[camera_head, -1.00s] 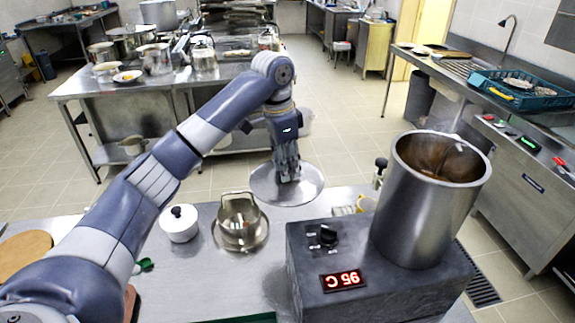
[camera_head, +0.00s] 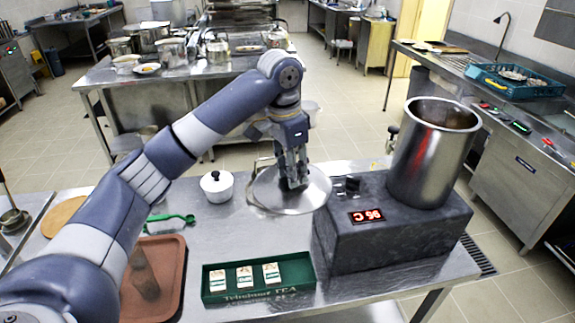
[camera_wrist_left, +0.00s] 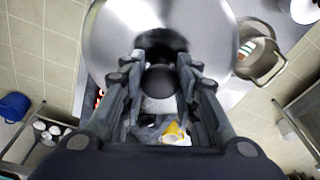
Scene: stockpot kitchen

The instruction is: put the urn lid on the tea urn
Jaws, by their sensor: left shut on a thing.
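The urn lid is a wide round steel disc (camera_head: 318,190) with a dark knob. My left gripper (camera_head: 293,184) is shut on the knob from above and holds the lid over the table, left of the urn. In the left wrist view the knob (camera_wrist_left: 161,82) sits between the fingers, with the shiny lid (camera_wrist_left: 108,45) beyond. The tea urn (camera_head: 425,165) is an open-topped steel cylinder, upright on a dark heater block (camera_head: 385,235) with a red 95 C display. The lid is apart from the urn. My right gripper is not in view.
A steel pot (camera_wrist_left: 262,55) is mostly hidden behind the lid in the head view.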

